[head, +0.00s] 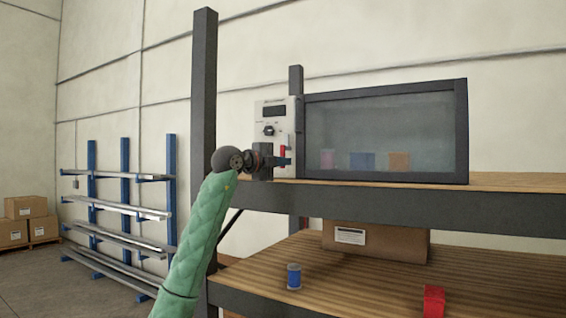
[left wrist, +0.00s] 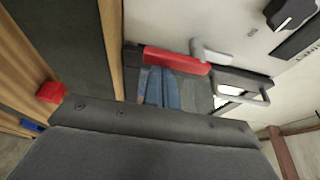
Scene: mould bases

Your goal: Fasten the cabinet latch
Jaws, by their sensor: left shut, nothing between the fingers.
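The cabinet (head: 386,87) stands on the upper shelf, its dark-framed glass door closed or nearly so; I cannot tell which. The red latch handle (head: 283,151) is upright on the white panel (head: 262,108) left of the door. It also shows in the left wrist view (left wrist: 178,61), beside a grey metal piece (left wrist: 207,52) and a metal loop (left wrist: 245,90). My left gripper (head: 287,162) is shut and empty, its blue fingertips (left wrist: 162,90) right by the red handle. Whether they touch it is unclear. My right gripper is out of view.
A dark post (head: 204,120) rises left of the cabinet, close to my left arm. The lower shelf holds a cardboard box (head: 376,242), a blue can (head: 294,277) and a red block (head: 434,301). A pipe rack (head: 124,190) stands far left.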

